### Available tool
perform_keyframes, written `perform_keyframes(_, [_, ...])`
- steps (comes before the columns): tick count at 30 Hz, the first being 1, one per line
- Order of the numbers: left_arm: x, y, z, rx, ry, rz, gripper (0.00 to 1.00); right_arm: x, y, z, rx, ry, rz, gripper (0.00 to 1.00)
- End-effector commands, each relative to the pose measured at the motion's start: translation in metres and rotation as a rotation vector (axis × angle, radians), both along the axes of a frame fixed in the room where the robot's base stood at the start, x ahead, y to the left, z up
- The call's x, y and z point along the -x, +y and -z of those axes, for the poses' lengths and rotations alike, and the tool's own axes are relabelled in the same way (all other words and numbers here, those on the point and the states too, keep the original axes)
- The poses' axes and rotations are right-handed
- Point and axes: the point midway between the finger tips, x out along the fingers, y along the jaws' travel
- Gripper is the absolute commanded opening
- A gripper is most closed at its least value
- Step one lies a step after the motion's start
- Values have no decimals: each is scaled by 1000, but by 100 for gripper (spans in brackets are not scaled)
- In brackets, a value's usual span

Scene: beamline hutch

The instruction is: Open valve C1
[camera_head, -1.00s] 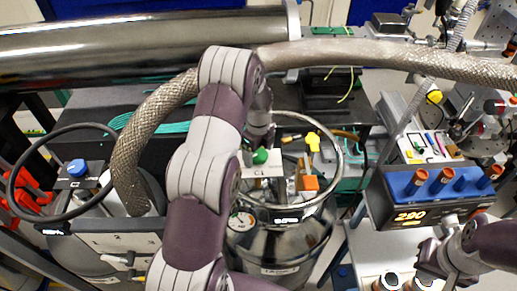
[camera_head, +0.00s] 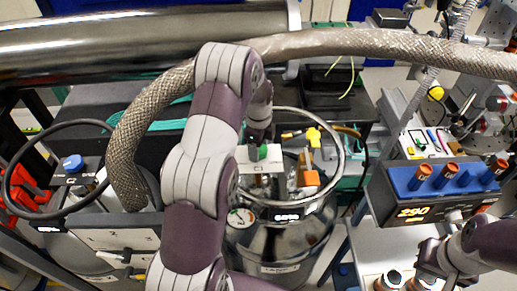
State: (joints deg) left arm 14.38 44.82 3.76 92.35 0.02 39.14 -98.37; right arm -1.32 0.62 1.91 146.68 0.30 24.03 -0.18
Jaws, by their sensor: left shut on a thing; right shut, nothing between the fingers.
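Valve C1 has a green knob (camera_head: 256,154) above a white plate marked C1 (camera_head: 260,168), on top of a shiny steel vessel (camera_head: 275,245) inside a metal ring. My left gripper (camera_head: 260,141) reaches down from above and is shut on the green knob, hiding part of it. The fingers themselves are small and partly hidden by my arm. My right gripper (camera_head: 428,256) is at the lower right, shut and empty, away from the valve.
A braided hose (camera_head: 130,150) arches behind my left arm. A blue-knobbed valve (camera_head: 73,163) is at left. A 290 display box (camera_head: 412,213) stands at right.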

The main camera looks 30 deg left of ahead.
Motion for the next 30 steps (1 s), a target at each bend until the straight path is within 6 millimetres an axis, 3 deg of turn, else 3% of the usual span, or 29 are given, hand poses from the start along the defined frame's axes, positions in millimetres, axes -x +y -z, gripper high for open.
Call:
perform_keyframes(9, [-1,1,1,-2,-5,-299,33,0,0,19,0,0,0,0])
perform_keyframes(30, [-2,1,0,-1,-5,-963,33,0,0,43,0,0,0,0])
